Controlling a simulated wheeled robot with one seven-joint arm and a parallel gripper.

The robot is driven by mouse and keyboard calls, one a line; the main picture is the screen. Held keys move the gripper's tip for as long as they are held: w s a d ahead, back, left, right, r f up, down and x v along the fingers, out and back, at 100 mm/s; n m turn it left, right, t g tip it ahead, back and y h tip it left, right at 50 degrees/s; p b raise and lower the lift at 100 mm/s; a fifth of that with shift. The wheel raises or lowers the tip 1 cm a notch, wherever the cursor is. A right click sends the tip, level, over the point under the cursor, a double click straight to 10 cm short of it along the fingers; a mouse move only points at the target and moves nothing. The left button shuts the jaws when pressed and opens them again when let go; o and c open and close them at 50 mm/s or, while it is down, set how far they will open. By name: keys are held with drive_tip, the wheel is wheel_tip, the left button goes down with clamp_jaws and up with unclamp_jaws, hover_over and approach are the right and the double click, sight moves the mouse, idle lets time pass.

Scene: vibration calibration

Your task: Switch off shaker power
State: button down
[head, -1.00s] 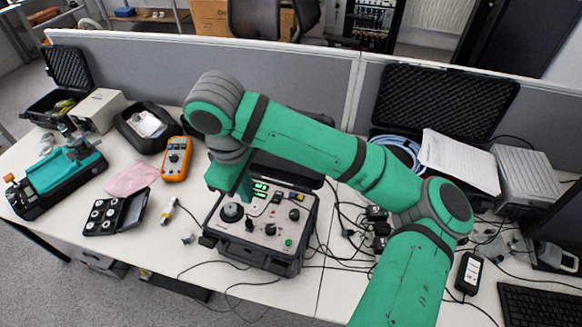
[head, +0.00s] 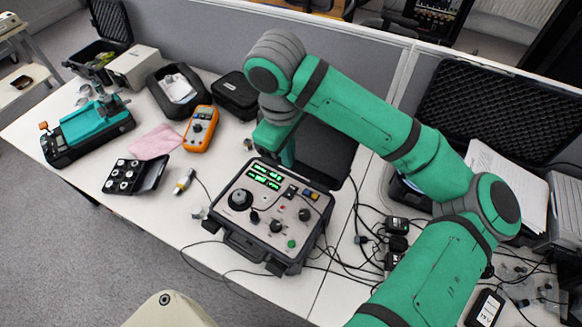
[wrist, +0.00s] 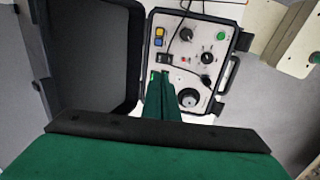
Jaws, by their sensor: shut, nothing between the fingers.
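The shaker control case (head: 228,232) lies open on the bench, its lid raised at the back. Its panel has lit green displays (head: 266,174), a large black dial (head: 240,199) and several knobs. A small black switch (head: 290,192) sits right of the displays; it seems to show in the wrist view too (wrist: 165,58). Its position is too small to read. My gripper (head: 287,162) points down at the panel's back edge, by the displays. In the wrist view its green fingers (wrist: 161,76) are together and empty, covering the displays, with the tips close to the switch. Contact cannot be told.
An orange multimeter (head: 200,128), a pink cloth (head: 154,142) and a case of round parts (head: 136,176) lie left of the control case. Cables and black adapters (head: 397,226) crowd its right side. A grey partition (head: 225,48) runs behind.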

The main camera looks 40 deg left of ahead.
sight(292, 188)
drive_tip(key=f, duration=0.4)
drive_tip(key=w+f, duration=0.1)
drive_tip(key=f, duration=0.8)
drive_tip(key=shift+w+a, duration=0.1)
drive_tip(key=shift+w, duration=0.15)
drive_tip(key=shift+f, duration=0.1)
